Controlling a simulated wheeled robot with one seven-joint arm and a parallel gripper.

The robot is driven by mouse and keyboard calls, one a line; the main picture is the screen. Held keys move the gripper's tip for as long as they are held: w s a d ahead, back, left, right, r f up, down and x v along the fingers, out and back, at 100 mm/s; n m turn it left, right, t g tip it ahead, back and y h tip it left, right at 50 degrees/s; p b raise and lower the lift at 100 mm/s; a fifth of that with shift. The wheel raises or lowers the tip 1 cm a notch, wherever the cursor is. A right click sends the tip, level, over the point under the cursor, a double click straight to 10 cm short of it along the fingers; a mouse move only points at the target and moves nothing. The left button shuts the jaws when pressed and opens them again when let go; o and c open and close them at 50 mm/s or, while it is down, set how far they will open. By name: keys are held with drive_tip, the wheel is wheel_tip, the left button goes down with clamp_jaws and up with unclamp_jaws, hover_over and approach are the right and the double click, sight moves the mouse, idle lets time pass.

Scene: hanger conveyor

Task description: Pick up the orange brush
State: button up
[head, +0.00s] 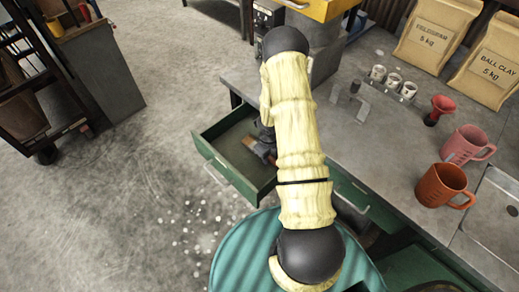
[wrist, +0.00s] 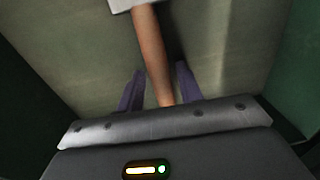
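The orange brush lies in the open green drawer (head: 231,175). In the head view its orange-brown part (head: 259,149) shows just left of my arm, and the rest is hidden behind the arm. In the wrist view its long handle (wrist: 150,50) runs up from my gripper to a pale block at the top edge. My gripper (wrist: 160,68) has its two purple fingers on either side of the handle, with a visible gap on each side. It is open, around the handle and not closed on it. In the head view my gripper is mostly hidden by the arm.
Drawer walls stand close on both sides in the wrist view. The grey bench top (head: 353,138) holds an orange mug (head: 440,186), a pink mug (head: 464,146), a red funnel-like item (head: 440,107), small cups (head: 393,81) and clay bags (head: 434,36). Open floor lies left.

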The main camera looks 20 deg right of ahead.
clamp_jaws()
wheel_tip(320, 180, up, 18)
drive_tip(key=p, duration=0.4)
idle(0.9)
